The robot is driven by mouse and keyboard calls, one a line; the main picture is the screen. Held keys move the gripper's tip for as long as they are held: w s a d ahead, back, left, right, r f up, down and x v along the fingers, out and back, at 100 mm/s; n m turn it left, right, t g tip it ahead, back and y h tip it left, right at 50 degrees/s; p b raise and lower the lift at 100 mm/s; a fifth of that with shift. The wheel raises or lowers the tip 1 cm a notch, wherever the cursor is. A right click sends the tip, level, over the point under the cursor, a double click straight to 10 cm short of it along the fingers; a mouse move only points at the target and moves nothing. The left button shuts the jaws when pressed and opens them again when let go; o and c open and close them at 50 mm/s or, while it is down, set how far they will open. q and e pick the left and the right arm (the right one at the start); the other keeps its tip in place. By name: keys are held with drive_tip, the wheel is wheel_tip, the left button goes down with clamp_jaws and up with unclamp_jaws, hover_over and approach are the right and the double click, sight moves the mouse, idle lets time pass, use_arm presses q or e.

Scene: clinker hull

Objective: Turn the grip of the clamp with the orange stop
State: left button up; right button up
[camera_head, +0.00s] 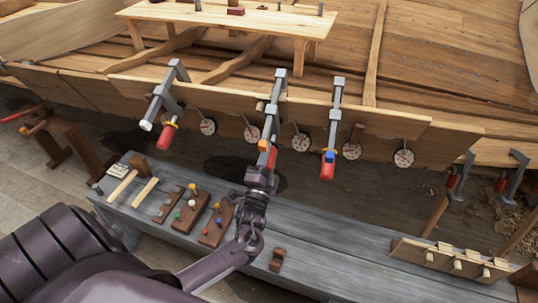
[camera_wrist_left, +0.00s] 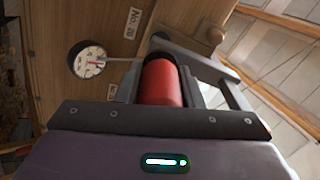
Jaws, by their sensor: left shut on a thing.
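The clamp with the orange stop (camera_head: 264,145) is the middle of three grey clamps on the plank edge. Its red grip (camera_head: 272,157) points down toward my left gripper (camera_head: 262,172). My left gripper is shut on this grip, and its fingers hide the grip's lower end. In the left wrist view the red grip (camera_wrist_left: 160,82) stands straight ahead of the gripper's dark edge, with the grey clamp frame (camera_wrist_left: 205,67) behind it. The orange stop cannot be made out in that view. My right gripper is not in view.
A clamp with a yellow stop (camera_head: 174,125) hangs to the left, and one with a blue stop (camera_head: 329,155) to the right. Several round dials (camera_head: 403,157) line the plank. A grey bench (camera_head: 335,245) below holds a mallet (camera_head: 138,163) and wooden blocks.

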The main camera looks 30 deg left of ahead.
use_arm(q)
drive_tip(key=o, duration=1)
drive_tip(key=b+v, duration=0.1)
drive_tip(key=v, duration=0.7)
drive_tip(key=shift+w, duration=0.1)
